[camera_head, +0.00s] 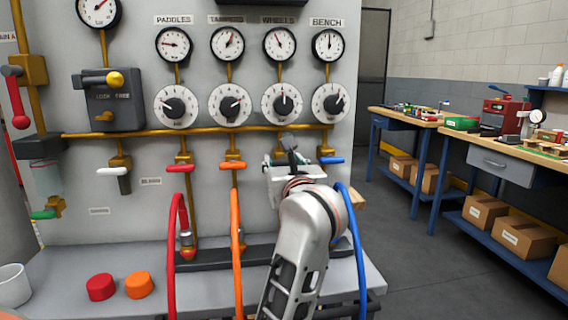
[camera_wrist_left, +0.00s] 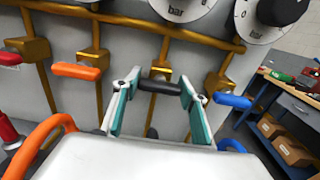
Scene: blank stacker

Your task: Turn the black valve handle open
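The black valve handle (camera_wrist_left: 160,86) lies roughly level on its brass valve in the left wrist view, between the orange and blue handles. My left gripper (camera_wrist_left: 162,88) is open, its two teal-padded fingers wide apart, one near each end of the black handle. I cannot tell whether the fingers touch it. In the head view my left gripper (camera_head: 288,160) is up at the panel, below the dial row, and it mostly hides the black handle. My right gripper is not in view.
Red (camera_head: 180,168), orange (camera_head: 232,165) and blue (camera_head: 332,160) handles flank the spot along the brass pipe. Red, orange and blue hoses loop below, the blue one close beside my arm. Gauges and dials are above. Workbenches (camera_head: 490,160) stand right, with clear floor between.

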